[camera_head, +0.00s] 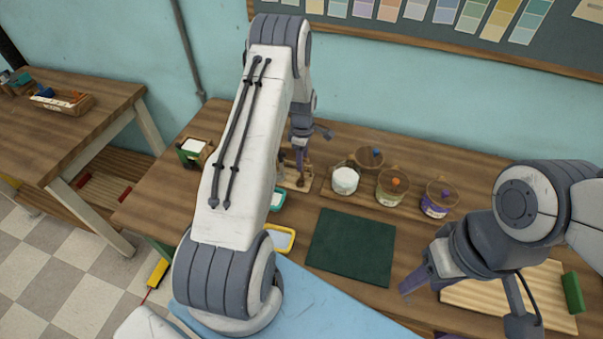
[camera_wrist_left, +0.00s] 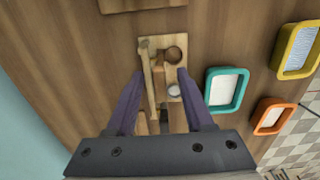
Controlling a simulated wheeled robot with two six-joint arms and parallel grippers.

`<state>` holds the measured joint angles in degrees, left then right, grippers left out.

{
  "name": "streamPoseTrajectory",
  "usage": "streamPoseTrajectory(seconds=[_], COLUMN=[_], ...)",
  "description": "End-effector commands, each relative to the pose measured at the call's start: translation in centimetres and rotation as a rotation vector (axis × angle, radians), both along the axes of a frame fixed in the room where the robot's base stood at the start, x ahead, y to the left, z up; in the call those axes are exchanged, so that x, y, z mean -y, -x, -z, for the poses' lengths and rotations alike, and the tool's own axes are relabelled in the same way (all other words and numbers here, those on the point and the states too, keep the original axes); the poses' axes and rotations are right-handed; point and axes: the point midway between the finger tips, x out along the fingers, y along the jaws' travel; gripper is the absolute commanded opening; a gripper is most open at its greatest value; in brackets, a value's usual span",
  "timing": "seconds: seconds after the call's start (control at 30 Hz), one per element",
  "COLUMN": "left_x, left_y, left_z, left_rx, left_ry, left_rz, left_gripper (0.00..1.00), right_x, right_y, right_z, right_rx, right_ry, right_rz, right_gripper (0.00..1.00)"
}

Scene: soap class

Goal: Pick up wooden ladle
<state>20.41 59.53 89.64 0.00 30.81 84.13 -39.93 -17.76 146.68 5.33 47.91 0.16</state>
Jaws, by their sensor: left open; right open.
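In the left wrist view, a long light-wood utensil (camera_wrist_left: 148,75), seemingly the wooden ladle, lies along a small wooden board (camera_wrist_left: 160,51). A round brown wooden piece (camera_wrist_left: 175,53) and a small white-topped item (camera_wrist_left: 174,91) are beside it on the board. My left gripper (camera_wrist_left: 160,108) is open, its purple fingers on either side of the utensil's lower part and apart from it. In the head view my left gripper (camera_head: 300,160) points down over the board; the ladle is hard to make out there. My right gripper (camera_head: 418,283) is open and empty at the right.
Several jars, one white-filled (camera_head: 345,180), stand right of the board. A dark green mat (camera_head: 350,247) lies in front of them. Teal (camera_wrist_left: 226,89), yellow and orange trays are near the left gripper. A ridged light board (camera_head: 525,295) lies under the right arm.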

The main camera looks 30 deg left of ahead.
Motion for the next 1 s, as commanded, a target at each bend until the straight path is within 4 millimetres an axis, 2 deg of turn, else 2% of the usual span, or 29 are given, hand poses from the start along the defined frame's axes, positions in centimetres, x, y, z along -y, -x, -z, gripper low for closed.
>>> streamPoseTrajectory(seconds=[0.07, 0.1, 0.2, 0.67, 0.83, 0.97, 1.0], left_x=[0.0, 0.0, 0.0, 0.0, 0.0, 0.0, 0.8], left_y=[0.0, 0.0, 0.0, -0.1, -0.1, -0.2, -0.2], left_z=[0.0, 0.0, 0.0, -0.5, -1.9, -3.9, -4.4], left_rx=[0.0, 0.0, 0.0, 0.002, 0.004, 0.006, 0.004], left_ry=[0.0, 0.0, 0.0, -0.001, -0.001, -0.002, -0.001], left_rz=[0.0, 0.0, 0.0, 0.0, 0.0, 0.0, 0.005], left_gripper=[0.53, 0.37, 0.0, 0.0, 0.0, 0.0, 0.0], right_x=[0.0, 0.0, 0.0, 0.0, 0.0, 0.0, 0.0], right_y=[0.0, 0.0, 0.0, 0.0, 0.0, 0.0, 0.0], right_z=[0.0, 0.0, 0.0, 0.3, 1.2, 2.2, 2.5], right_rx=[0.0, 0.0, 0.0, 0.0, 0.0, 0.0, 0.0], right_ry=[0.0, 0.0, 0.0, 0.0, 0.0, 0.0, 0.0], right_rz=[0.0, 0.0, 0.0, 0.0, -0.001, -0.001, -0.001], right_gripper=[0.5, 0.5, 0.5, 0.5, 0.5, 0.5, 0.5])
